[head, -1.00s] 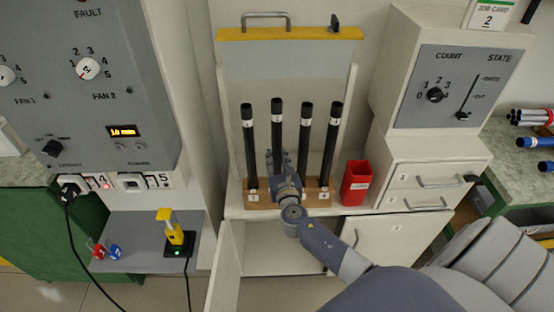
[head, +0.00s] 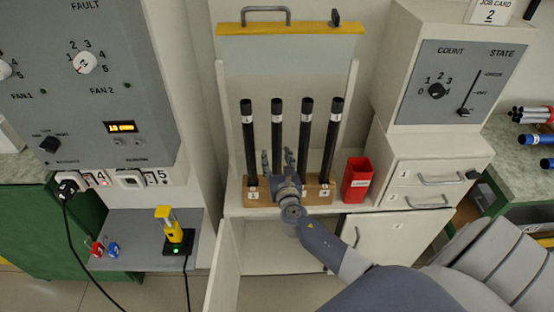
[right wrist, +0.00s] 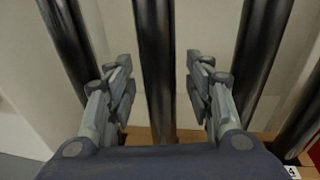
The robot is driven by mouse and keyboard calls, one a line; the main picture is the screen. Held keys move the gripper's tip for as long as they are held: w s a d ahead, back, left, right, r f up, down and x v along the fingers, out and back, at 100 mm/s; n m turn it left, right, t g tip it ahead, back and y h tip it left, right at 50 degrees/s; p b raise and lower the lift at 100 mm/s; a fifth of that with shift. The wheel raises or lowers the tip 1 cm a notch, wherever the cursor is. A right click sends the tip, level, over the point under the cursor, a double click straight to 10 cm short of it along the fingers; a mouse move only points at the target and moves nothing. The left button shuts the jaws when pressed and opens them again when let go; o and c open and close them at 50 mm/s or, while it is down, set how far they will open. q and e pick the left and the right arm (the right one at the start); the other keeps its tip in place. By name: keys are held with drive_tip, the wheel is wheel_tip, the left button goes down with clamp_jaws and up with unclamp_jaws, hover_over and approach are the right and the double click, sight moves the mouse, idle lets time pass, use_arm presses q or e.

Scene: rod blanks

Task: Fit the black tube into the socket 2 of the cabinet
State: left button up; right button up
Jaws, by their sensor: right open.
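Several black tubes stand upright in a row in a wooden block (head: 262,199) on the white cabinet. The second black tube (head: 277,135) from the left is in line with my right gripper (head: 278,163). My right gripper is open, and in the right wrist view its fingers (right wrist: 162,95) show on either side of a black tube (right wrist: 155,60), with gaps on both sides. I cannot tell how deep the tube sits between them. Number labels 1 and 4 show on the block's ends; the middle of the block is hidden behind my gripper. My left gripper is not in view.
A red bin (head: 356,180) stands right of the block. A control box (head: 450,85) and drawers (head: 430,172) are further right. A raised yellow-edged panel (head: 290,28) is behind the tubes. A cabinet door (head: 226,265) hangs open below. Neighbouring tubes stand close to my fingers.

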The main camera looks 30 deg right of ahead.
drive_tip(key=v, duration=1.2)
